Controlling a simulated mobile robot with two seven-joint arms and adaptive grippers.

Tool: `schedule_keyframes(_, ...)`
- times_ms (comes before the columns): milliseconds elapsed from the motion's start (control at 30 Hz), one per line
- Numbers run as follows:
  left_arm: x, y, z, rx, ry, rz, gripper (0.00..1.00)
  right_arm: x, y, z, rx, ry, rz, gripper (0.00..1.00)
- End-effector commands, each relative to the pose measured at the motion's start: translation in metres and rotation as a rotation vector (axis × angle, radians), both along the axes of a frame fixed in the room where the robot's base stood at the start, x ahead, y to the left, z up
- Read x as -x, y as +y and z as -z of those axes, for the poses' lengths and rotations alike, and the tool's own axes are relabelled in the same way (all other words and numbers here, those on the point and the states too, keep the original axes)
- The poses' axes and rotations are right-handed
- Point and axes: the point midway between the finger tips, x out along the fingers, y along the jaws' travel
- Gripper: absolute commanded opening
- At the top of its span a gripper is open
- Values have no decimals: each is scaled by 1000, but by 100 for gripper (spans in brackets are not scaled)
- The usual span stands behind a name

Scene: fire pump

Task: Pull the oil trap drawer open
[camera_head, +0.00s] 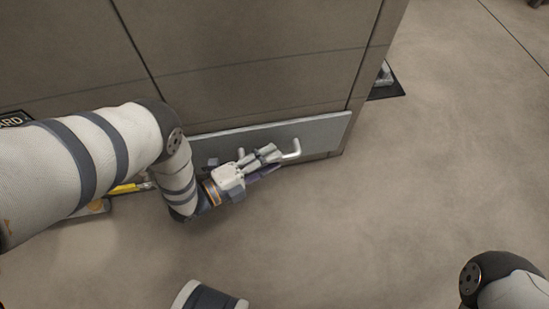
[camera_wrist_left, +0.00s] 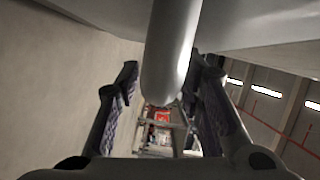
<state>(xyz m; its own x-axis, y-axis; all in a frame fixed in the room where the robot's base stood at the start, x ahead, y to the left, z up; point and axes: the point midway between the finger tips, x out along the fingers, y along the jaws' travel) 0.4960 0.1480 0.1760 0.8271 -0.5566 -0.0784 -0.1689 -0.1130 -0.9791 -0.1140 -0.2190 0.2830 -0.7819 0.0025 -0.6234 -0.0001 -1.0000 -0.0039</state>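The oil trap drawer shows as a light grey front panel (camera_head: 325,130) low on the cabinet; it looks flush, though my arm covers its left part. A pale bar handle (camera_head: 293,151) sticks out from the panel, its right bend visible and its middle hidden by my gripper. My left gripper (camera_head: 268,158) is at the handle in the head view. In the left wrist view the grey handle bar (camera_wrist_left: 172,55) lies between the two fingers, with a visible gap to the left finger. The fingers are apart. My right gripper is out of view.
The large brown cabinet (camera_head: 250,50) rises above the drawer. A yellow item (camera_head: 128,188) lies near the floor at the left, partly behind my arm. A dark mat (camera_head: 388,84) with a metal part is beyond the cabinet's right corner. The floor (camera_head: 400,200) in front is clear.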

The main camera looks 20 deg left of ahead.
Motion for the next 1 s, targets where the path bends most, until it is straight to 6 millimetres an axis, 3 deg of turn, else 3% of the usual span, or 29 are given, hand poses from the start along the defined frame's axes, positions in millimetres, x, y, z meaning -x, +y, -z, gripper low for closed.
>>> schedule_keyframes(133, -11, -7, 1, 0, 0, -1, 35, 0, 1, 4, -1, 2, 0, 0)
schedule_keyframes(367, -12, -8, 1, 0, 1, -1, 35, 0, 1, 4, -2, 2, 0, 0)
schedule_keyframes(533, -12, -8, 1, 0, 1, -1, 1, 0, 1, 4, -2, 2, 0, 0)
schedule_keyframes(1000, -2, -18, 0, 1, 3, 1, 0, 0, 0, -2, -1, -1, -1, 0)
